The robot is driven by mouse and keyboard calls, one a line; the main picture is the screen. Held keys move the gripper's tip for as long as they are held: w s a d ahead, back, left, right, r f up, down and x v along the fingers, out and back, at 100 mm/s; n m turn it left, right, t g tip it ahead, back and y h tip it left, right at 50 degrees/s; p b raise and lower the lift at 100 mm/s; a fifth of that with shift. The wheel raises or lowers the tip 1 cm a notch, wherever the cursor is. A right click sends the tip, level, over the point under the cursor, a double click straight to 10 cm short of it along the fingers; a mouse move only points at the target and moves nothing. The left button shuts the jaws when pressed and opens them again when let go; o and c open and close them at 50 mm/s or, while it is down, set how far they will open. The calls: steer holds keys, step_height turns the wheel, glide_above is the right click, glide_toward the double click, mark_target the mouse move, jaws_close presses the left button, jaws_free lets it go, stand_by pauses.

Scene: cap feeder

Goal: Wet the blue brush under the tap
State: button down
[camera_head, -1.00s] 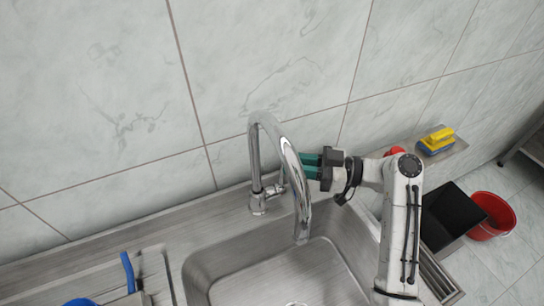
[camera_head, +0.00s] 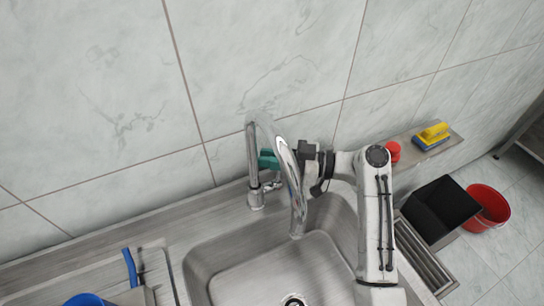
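The chrome tap (camera_head: 291,185) arches over the steel sink (camera_head: 265,262), its spout pointing down into the basin. Its small lever (camera_head: 273,186) sits low at the base. My gripper (camera_head: 267,160), with teal fingers, is behind the arched spout, close to the upright pipe and above the lever; the spout partly hides it. I see nothing held in it, and whether its fingers are apart is unclear. A blue handle (camera_head: 130,267), likely the brush, stands at the lower left; its lower end is hidden or out of view. No water shows.
A blue round object (camera_head: 88,299) is cut off at the bottom left. A yellow-and-blue scrubber (camera_head: 433,136) and a red object (camera_head: 393,152) are on the right ledge. A black bin (camera_head: 441,208) and red bucket (camera_head: 488,207) stand farther right. The tiled wall is close behind the tap.

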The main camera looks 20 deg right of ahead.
stand_by(0.4)
steer(key=b, duration=0.2)
steer(key=shift+s+d+f+n+b, duration=0.1)
steer(key=shift+s+f+n+b, duration=0.2)
steer(key=shift+b, duration=0.05)
steer(key=shift+s+r+n+t+y+b, duration=0.3)
steer(key=shift+s+n+b, duration=0.1)
steer(key=shift+b, duration=0.35)
steer(key=c, duration=1.4)
jaws_free()
steer(key=shift+c, duration=0.2)
steer(key=b+v, duration=0.2)
steer(key=v, duration=0.8)
steer(key=shift+d+b, duration=0.35)
steer(key=shift+d, duration=0.05)
steer(key=shift+s, duration=0.1)
